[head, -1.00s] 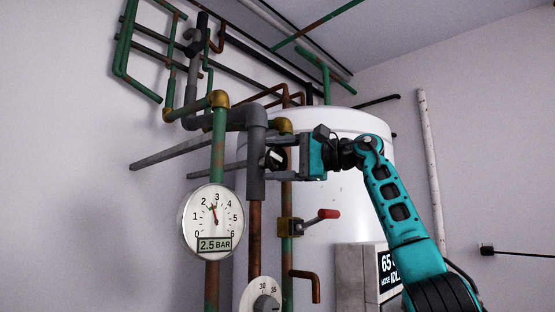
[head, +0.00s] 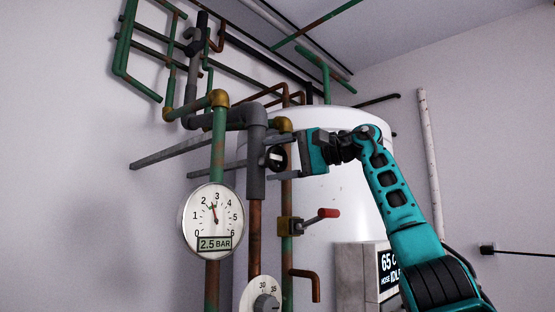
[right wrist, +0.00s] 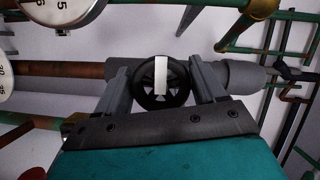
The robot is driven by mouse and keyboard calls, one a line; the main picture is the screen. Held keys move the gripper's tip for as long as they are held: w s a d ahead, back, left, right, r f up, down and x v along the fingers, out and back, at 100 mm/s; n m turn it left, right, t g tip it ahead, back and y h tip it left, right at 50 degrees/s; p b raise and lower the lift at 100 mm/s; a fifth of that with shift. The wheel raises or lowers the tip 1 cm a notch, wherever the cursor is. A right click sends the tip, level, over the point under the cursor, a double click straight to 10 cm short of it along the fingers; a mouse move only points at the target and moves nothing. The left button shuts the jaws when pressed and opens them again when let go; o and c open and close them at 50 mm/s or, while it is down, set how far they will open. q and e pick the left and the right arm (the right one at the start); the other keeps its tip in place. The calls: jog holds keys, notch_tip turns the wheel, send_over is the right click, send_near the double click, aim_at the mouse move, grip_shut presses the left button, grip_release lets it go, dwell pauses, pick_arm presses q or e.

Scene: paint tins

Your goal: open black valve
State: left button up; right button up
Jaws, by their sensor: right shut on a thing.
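The black valve (head: 277,158) is a small round handwheel with a white bar on the grey-wrapped part of a vertical pipe, left of the white tank. In the right wrist view the black wheel (right wrist: 160,98) sits between the two grey fingers, its white bar running up and down the picture. My right gripper (head: 280,158) reaches in from the right, one finger above and one below the wheel, shut on it. The fingers hide parts of the wheel's rim. My left gripper is not in view.
A round pressure gauge (head: 212,222) reading 2.5 BAR is at lower left. A red-handled lever valve (head: 322,215) is below my gripper, and a dial (head: 265,300) is lower still. Pipes crowd the left; the white tank (head: 345,200) stands behind.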

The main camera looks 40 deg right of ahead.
jog(key=o, duration=1)
jog(key=shift+c, duration=0.2)
jog(key=v, duration=1.2)
jog(key=shift+s+d, duration=0.15)
jog(key=shift+s, duration=0.25)
